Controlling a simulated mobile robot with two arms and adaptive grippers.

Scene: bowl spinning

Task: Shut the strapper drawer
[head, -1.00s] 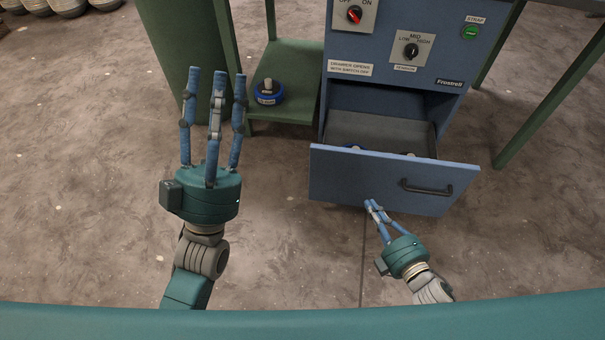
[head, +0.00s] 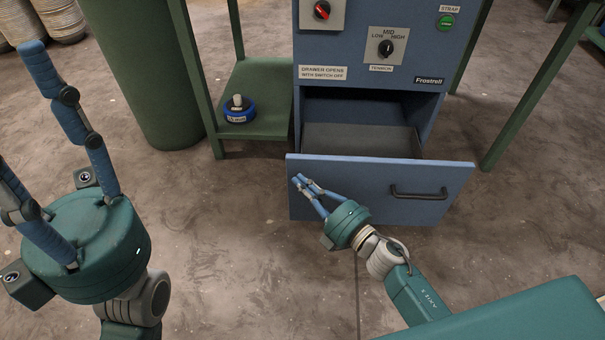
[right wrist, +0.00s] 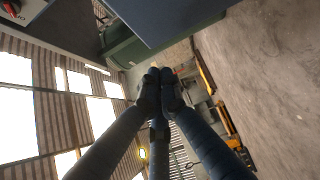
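The strapper drawer (head: 350,194) stands open in the blue cabinet (head: 450,62), its front panel pulled out and its dark handle (head: 418,193) at the right side. Part of the inside floor shows; the front panel hides the rest. My right gripper (head: 302,183) is at the left part of the drawer front, fingers drawn together, holding nothing. I cannot tell whether the tips touch the panel. In the right wrist view the fingertips (right wrist: 160,74) meet below a blue panel edge (right wrist: 180,18). My left gripper (head: 25,110) is open and empty at the left, fingers spread.
A red switch (head: 322,10), a tension knob (head: 386,47) and a green strap button (head: 446,22) are on the cabinet. A green shelf (head: 268,82) holds a blue roll (head: 238,116). A green cylinder (head: 140,70) stands left. Floor before the drawer is clear.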

